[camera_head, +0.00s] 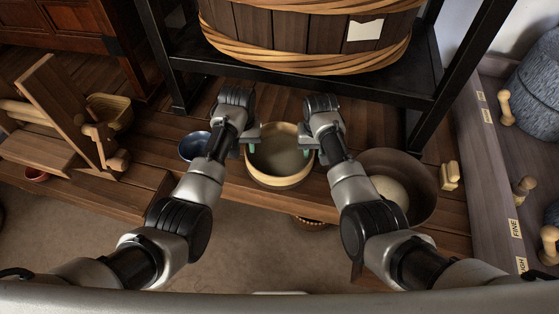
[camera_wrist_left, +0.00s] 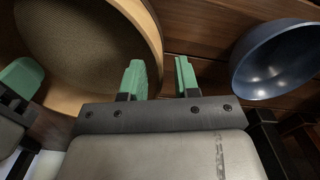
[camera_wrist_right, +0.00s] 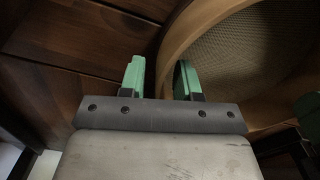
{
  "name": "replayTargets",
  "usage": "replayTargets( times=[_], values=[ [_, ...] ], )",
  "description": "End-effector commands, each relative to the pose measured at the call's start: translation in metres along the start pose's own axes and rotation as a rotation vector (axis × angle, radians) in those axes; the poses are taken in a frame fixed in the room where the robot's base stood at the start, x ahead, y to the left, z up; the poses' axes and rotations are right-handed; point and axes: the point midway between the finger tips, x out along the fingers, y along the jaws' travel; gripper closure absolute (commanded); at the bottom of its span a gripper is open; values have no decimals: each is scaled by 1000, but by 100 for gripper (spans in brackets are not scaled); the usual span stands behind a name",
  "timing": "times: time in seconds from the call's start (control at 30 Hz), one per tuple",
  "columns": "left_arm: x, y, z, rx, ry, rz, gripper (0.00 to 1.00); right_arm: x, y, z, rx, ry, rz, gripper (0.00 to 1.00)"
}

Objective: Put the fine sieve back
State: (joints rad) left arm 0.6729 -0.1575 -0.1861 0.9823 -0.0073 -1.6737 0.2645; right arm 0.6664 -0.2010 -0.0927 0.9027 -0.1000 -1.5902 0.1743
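The sieve (camera_head: 272,181), a round pale wooden hoop with a mesh floor, sits upright on the low plank bench in the middle of the head view. Its hoop also shows in the left wrist view (camera_wrist_left: 150,28) and the right wrist view (camera_wrist_right: 190,25). My left gripper (camera_head: 249,146) is at its left rim and my right gripper (camera_head: 306,147) at its right rim. Both grippers are open, with a gap between their green fingers. In each wrist view one finger overlaps the sieve and the other is outside it; contact is not clear.
A blue bowl (camera_head: 190,147) is close left of the sieve. A large brown bowl (camera_head: 425,190) holding a pale round thing is at right. A black-framed stand (camera_head: 300,84) with a wooden tub (camera_head: 290,35) rises behind. A ledge at right bears a FINE label (camera_head: 515,228).

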Motion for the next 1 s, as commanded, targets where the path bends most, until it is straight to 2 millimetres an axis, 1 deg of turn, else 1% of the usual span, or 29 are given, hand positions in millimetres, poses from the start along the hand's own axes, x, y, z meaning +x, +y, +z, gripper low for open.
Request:
replayTargets(
  times=[0.03,0.1,0.2,0.3,0.43,0.57,0.67,0.9,1.0],
  values=[
    [-13,0,-1,0,5,1,69,0,0,0,0,0,0,68],
    [-28,0,-1,0,5,1,69,0,0,0,0,0,-1,68],
    [-48,0,-1,0,4,0,69,0,0,0,0,0,-1,68],
    [-64,0,-1,0,3,0,69,0,0,0,0,0,-1,68],
    [-75,-1,0,0,0,-1,69,0,0,0,0,0,-1,68],
    [-79,-1,0,0,0,-2,69,-7,-1,0,0,1,-1,68],
    [-79,-1,0,-1,-1,-2,69,-22,-1,-1,0,4,-2,68],
    [-79,-1,0,-1,0,-2,69,-74,0,-1,0,4,-2,68],
    [-79,-1,0,-1,0,-2,69,-92,0,-1,0,4,-1,68]
  ],
)
